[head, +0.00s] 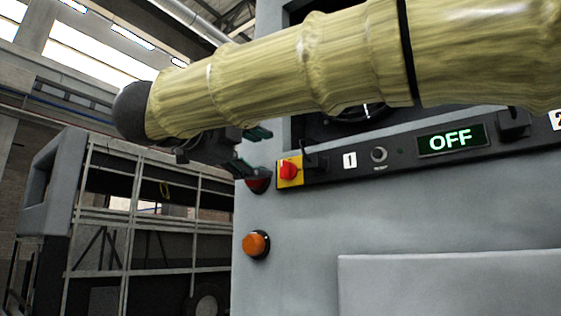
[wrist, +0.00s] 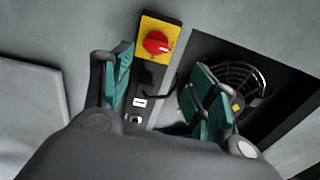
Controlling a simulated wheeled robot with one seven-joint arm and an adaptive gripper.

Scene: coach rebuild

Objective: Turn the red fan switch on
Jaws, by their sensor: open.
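The red fan switch (head: 289,171) is a red rotary knob on a yellow plate at the left end of a black control strip. It also shows in the wrist view (wrist: 156,43), beyond and between my fingertips. A green display (head: 451,140) on the strip reads OFF. My gripper (head: 250,149) is open and empty, just above and left of the switch in the head view. In the wrist view its green-padded fingers (wrist: 158,80) stand apart on either side of the strip, not touching the knob.
A fan (wrist: 240,85) sits in a dark recess beside the strip. An orange round lamp (head: 256,244) and a dark red lamp (head: 258,180) are on the grey coach panel (head: 290,270). A framed coach body (head: 130,215) stands at the left.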

